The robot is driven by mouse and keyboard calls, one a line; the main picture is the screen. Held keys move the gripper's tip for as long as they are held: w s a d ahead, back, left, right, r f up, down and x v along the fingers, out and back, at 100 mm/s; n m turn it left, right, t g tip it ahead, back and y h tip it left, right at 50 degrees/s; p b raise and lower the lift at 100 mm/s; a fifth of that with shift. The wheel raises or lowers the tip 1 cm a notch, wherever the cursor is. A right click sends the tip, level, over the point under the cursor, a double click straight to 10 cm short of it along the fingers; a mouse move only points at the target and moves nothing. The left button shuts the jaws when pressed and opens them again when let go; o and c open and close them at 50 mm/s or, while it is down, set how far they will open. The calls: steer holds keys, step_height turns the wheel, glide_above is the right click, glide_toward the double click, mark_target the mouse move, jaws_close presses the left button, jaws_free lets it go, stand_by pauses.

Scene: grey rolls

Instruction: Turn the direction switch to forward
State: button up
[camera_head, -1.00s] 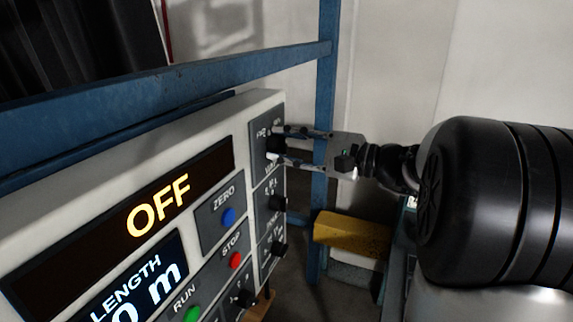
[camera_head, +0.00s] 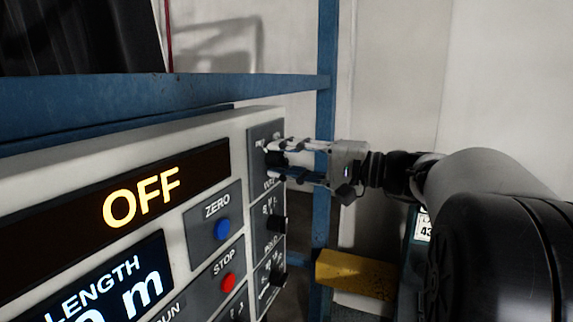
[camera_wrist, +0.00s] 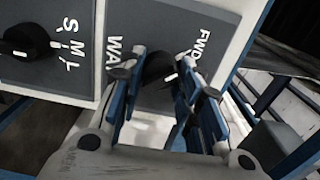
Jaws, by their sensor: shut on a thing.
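The direction switch is a black knob (camera_wrist: 158,67) on a grey plate, with the label FWD to its right in the wrist view. A second label beginning "WA" is to its left, partly covered by a fingertip. A short white mark shows on the knob; its exact pointing is hard to tell. My gripper (camera_wrist: 160,78) has one finger on each side of the knob and is shut on it. In the head view my gripper (camera_head: 283,160) reaches the panel's right edge from the right, and the knob is mostly hidden between the fingertips.
The control panel (camera_head: 190,146) reads OFF. Other black knobs (camera_head: 277,222) sit below the switch, with blue ZERO (camera_head: 222,229) and red STOP (camera_head: 229,282) buttons to the left. A blue frame post (camera_head: 326,120) stands behind my gripper, and a yellow block (camera_head: 355,275) lies below.

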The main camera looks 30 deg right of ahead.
stand_by(0.3)
steer(key=o, duration=1)
steer(key=shift+o, duration=0.2)
steer(key=shift+d, duration=0.1)
steer(key=v, duration=1.2)
